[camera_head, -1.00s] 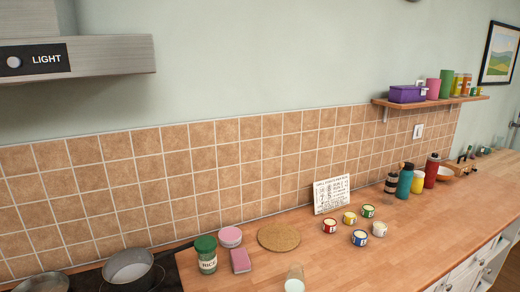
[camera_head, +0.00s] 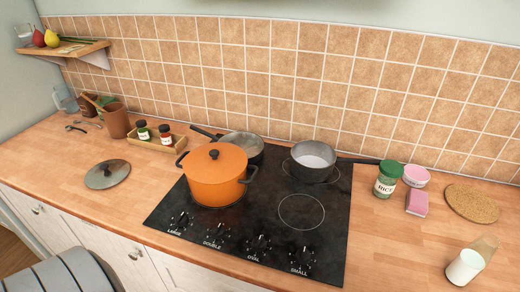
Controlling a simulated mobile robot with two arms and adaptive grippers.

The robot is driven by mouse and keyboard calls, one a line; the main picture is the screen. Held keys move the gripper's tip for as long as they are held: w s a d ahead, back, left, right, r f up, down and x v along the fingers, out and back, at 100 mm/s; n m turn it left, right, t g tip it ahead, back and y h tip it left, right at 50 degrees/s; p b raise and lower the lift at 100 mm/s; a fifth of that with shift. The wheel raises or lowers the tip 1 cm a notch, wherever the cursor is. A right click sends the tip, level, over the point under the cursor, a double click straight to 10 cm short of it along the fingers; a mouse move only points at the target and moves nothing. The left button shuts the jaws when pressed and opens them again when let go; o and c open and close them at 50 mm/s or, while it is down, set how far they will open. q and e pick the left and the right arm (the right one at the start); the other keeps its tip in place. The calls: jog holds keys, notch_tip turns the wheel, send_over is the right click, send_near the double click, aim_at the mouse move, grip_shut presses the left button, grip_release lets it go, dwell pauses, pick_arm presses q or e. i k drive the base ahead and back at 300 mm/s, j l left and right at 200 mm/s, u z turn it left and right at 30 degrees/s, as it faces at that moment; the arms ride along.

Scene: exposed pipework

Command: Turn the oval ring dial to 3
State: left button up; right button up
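The black cooktop (camera_head: 265,190) is set in the wooden counter. Along its front edge are several dials with labels, LARGE, DOUBLE, OVAL and SMALL from left to right. The dial at the OVAL label (camera_head: 260,244) is third from the left, with small white marks around it. Its setting is too small to read.
An orange lidded pot (camera_head: 215,177) stands on the left part of the cooktop, behind the dials. A grey pan (camera_head: 245,148) and a dark pot (camera_head: 313,163) stand at the back. The counter front is clear.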

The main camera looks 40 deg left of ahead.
aim_at(258, 245)
jog(key=u, duration=1.15)
